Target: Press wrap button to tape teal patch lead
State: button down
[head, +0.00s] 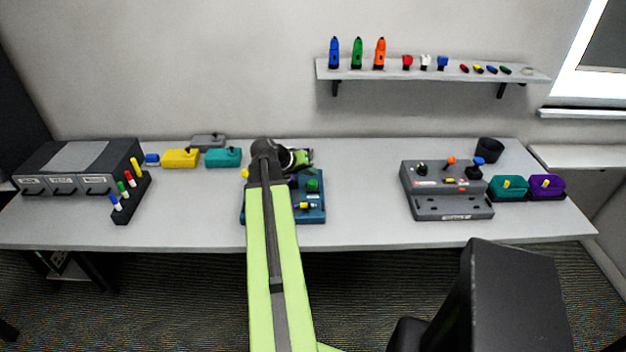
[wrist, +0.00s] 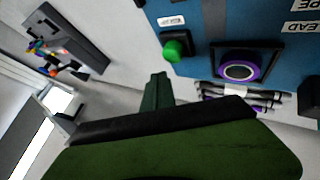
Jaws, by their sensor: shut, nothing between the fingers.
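The blue taping station (head: 316,218) sits at the table's middle, partly hidden behind my arm. Its green button (head: 313,186) shows right of my arm, and also in the wrist view (wrist: 174,49). In the wrist view a purple ring (wrist: 239,71) sits in a dark square recess beside the button. My gripper (head: 300,158) is shut and empty. In the wrist view its dark green finger (wrist: 158,88) ends just below and left of the button, with a small gap in the picture. I cannot pick out a teal patch lead for certain.
A grey console (head: 446,190) with coloured knobs stands to the right, beside teal (head: 508,188) and purple (head: 547,186) boxes. A dark drawer unit (head: 80,165) and marker rack (head: 129,196) stand at the left. The tabletop between station and console is clear.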

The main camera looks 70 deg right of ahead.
aim_at(311, 184)
notch_tip(311, 184, up, 5)
jog(key=p, duration=0.4)
jog(key=shift+r, duration=0.15)
dwell(0.4)
